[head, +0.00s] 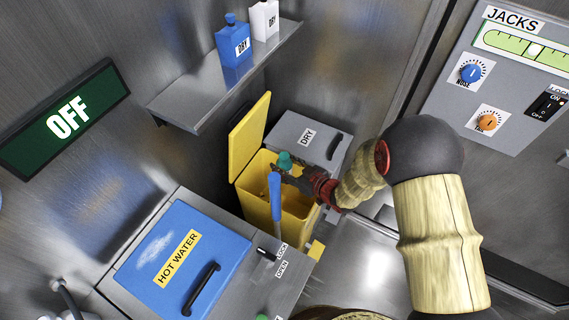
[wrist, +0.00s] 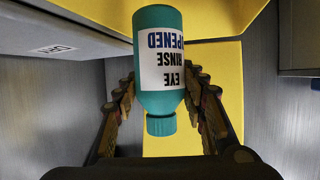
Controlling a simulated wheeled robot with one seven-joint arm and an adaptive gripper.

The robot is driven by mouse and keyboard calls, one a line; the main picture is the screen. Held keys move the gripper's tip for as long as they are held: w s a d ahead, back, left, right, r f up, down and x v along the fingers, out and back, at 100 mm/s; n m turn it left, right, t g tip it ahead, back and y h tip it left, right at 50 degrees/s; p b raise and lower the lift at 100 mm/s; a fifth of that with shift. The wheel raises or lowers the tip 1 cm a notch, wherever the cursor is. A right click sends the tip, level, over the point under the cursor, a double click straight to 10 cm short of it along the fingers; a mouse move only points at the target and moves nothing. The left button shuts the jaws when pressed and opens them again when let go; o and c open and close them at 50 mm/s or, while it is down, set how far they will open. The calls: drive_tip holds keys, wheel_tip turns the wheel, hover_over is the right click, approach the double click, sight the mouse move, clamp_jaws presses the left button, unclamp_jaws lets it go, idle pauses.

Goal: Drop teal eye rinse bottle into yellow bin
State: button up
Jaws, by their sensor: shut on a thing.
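The teal eye rinse bottle (wrist: 158,95) fills the middle of the wrist view, its label upside down and its cap toward the bottom of the picture. My gripper (wrist: 162,88) has a finger on each side of it and is shut on it. In the head view the teal bottle (head: 285,160) shows small at the end of my gripper (head: 282,172), above the opening of the yellow bin (head: 290,226). The bin's lid (head: 249,136) stands open. The bin's yellow walls also show behind the bottle in the wrist view (wrist: 216,66).
A blue-topped HOT WATER box (head: 190,262) stands in front left of the bin. A blue-handled lever (head: 275,198) rises in front of the bin. A grey DRY box (head: 308,137) is behind it. A shelf (head: 222,85) with blue and white DRY bottles hangs above.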

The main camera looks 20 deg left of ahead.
drive_tip(key=o, duration=1.4)
drive_tip(key=v, duration=1.2)
